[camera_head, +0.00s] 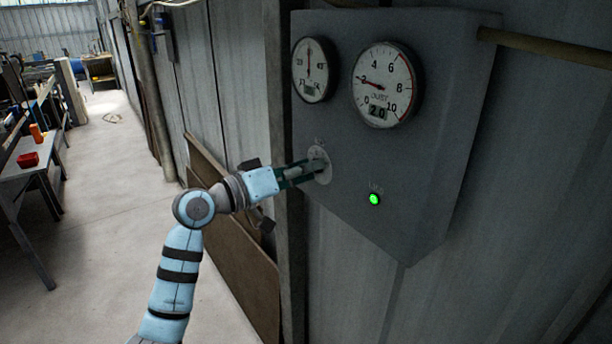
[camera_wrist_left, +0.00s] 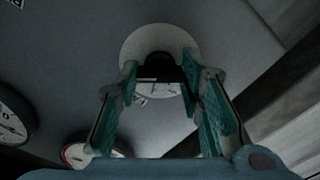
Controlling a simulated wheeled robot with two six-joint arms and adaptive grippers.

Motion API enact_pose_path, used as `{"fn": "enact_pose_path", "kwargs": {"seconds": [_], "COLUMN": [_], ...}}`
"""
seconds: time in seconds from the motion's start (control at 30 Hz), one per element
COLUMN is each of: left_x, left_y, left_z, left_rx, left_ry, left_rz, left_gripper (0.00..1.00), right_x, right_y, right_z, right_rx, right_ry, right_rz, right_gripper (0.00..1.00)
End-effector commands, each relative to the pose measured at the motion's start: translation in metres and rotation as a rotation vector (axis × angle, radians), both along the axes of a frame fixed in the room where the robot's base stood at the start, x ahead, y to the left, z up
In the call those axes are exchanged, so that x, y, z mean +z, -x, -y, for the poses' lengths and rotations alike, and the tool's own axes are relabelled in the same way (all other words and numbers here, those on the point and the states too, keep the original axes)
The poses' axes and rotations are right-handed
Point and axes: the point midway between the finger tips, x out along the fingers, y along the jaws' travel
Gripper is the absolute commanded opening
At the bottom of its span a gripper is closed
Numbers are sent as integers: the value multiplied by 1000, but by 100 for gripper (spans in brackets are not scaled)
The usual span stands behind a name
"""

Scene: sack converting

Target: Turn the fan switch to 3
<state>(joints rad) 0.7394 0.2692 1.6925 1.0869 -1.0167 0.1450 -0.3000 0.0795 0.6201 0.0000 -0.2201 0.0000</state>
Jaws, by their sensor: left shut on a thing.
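The fan switch is a black knob (camera_wrist_left: 158,68) on a pale round dial plate (camera_wrist_left: 150,38), set in the face of a grey control box (camera_head: 340,135). In the head view the dial plate (camera_head: 320,165) shows around my gripper's tips, and the knob is mostly hidden. My left gripper (camera_head: 310,172) reaches the dial from the left. In the left wrist view its green-padded fingers (camera_wrist_left: 160,85) stand on both sides of the knob and are shut on it. The dial's marks are too small and dark to read. My right gripper is not in view.
Two round gauges, one left (camera_head: 313,70) and one right (camera_head: 387,85), sit above the dial. A green lamp (camera_head: 374,199) glows at the lower right. A brown board (camera_head: 235,240) leans on the wall below my arm. Open floor (camera_head: 95,190) lies to the left.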

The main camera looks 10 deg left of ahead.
Motion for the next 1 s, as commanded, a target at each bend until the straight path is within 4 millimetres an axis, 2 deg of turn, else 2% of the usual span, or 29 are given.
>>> {"fn": "enact_pose_path", "kwargs": {"seconds": [0.3,0.77,0.8,0.9,1.0], "left_x": [-4,-4,-4,-3,-2], "left_y": [0,0,0,0,0], "left_z": [0,0,0,0,0], "left_rx": [-1,-2,-2,-1,-2], "left_ry": [-83,-95,-95,-94,-93], "left_rz": [59,67,67,68,69], "left_gripper": [6,6,38,54,55], "right_x": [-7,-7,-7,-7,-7], "right_y": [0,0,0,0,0], "right_z": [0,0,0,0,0], "right_rx": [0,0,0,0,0], "right_ry": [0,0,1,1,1], "right_rz": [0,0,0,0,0], "right_gripper": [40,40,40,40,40]}}
